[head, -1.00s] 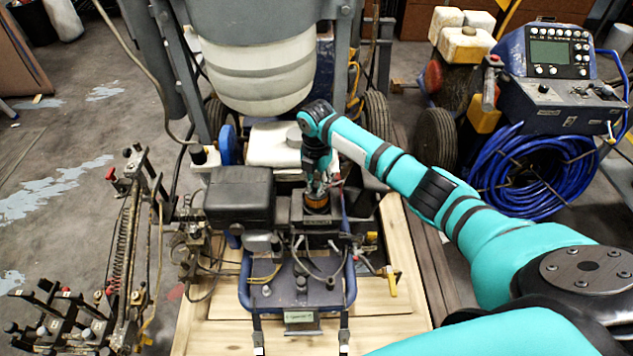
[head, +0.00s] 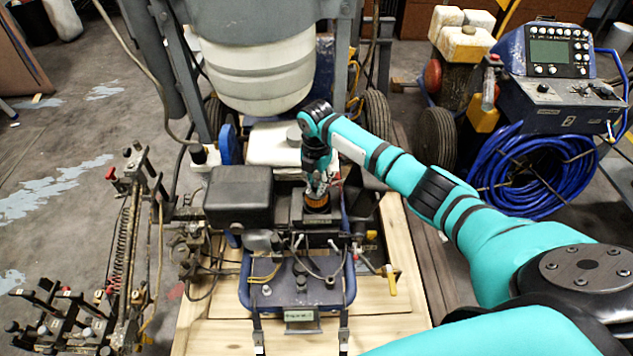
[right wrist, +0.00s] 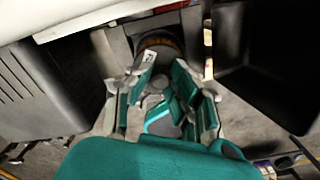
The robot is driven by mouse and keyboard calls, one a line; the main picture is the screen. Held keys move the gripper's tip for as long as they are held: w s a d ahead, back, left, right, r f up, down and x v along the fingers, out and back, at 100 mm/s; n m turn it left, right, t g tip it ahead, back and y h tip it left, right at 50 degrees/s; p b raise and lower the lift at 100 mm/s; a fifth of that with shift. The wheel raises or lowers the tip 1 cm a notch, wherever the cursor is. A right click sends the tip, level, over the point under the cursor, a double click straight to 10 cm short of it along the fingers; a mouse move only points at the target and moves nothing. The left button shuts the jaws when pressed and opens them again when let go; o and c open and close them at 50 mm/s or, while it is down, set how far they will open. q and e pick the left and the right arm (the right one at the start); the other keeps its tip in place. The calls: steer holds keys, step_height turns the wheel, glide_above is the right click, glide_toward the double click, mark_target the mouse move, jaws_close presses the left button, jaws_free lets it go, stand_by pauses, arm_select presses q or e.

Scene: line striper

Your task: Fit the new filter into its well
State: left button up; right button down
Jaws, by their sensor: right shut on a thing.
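The new filter (head: 317,201), a short round orange-and-black piece, is at the top of the dark square well housing (head: 318,222) on the machine. It also shows in the right wrist view (right wrist: 160,45), below a grey frame. My right gripper (head: 317,190) points down from above and is shut on the filter. In the right wrist view the gripper (right wrist: 158,80) has its fingers on either side, reaching toward the filter. The filter's lower part is hidden, so I cannot tell how deep it sits. My left gripper is not in view.
A black box-shaped cover (head: 239,196) stands left of the well. A white tank (head: 262,80) hangs behind it. Hoses and levers crowd the front plate (head: 300,290). A coiled blue hose (head: 530,172) lies at the right.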

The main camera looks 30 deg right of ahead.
steer(key=shift+f+b, duration=0.6)
steer(key=shift+f, duration=0.85)
stand_by(0.6)
steer(key=c, duration=0.8)
jaws_free()
steer(key=shift+r, duration=0.15)
steer(key=shift+r+p, duration=0.85)
steer(key=shift+p, duration=0.15)
step_height(320, 180, up, 5)
steer(key=p, duration=0.5)
